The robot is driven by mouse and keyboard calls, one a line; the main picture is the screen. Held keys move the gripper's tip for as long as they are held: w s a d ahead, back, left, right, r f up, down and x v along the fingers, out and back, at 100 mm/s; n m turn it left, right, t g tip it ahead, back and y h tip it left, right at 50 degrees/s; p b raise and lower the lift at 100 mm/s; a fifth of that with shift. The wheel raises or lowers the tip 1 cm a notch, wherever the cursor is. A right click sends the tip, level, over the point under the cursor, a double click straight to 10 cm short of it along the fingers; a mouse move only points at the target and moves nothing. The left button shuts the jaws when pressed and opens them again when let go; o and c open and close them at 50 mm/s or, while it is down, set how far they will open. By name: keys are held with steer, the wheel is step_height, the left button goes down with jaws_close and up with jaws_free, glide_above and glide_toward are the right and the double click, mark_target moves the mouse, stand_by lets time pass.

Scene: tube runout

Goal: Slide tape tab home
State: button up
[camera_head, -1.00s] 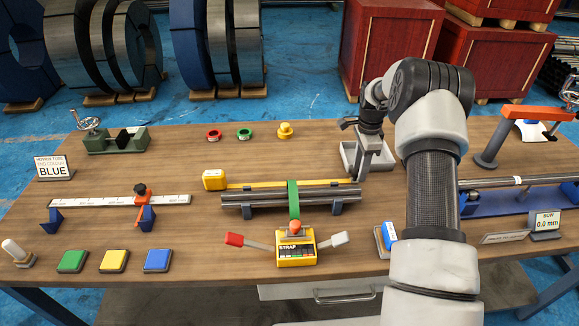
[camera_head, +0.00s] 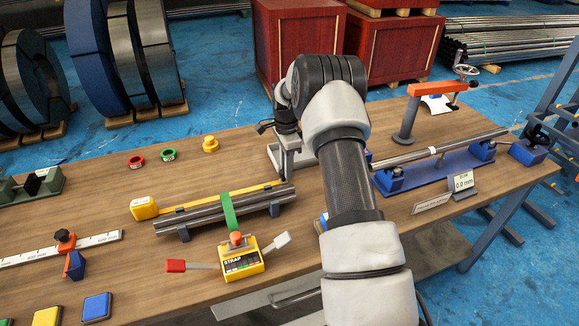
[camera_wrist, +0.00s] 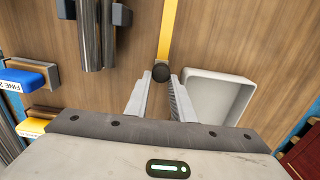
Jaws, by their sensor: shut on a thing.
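The yellow tape measure (camera_head: 144,208) lies on the bench at the left end of the tubes (camera_head: 205,214). Its yellow tape (camera_head: 240,192) runs out to the right behind the tubes, and its strip (camera_wrist: 166,32) also shows in the wrist view. The dark round tape tab (camera_wrist: 161,72) is at the tape's end. My gripper (camera_wrist: 160,82) is shut on the tab, one finger on each side of it. In the head view my gripper (camera_head: 284,172) is at the tape's right end, where it hides the tab.
A pale tray (camera_wrist: 218,98) sits close beside my gripper. A green strap (camera_head: 229,212) crosses the tubes, with a yellow strap box (camera_head: 241,262) in front. A roller stand (camera_head: 440,170) is to the right.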

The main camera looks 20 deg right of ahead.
steer(key=shift+a+b, duration=0.35)
steer(key=shift+a, duration=5.05)
steer(key=shift+a, duration=6)
steer(key=shift+a, duration=6)
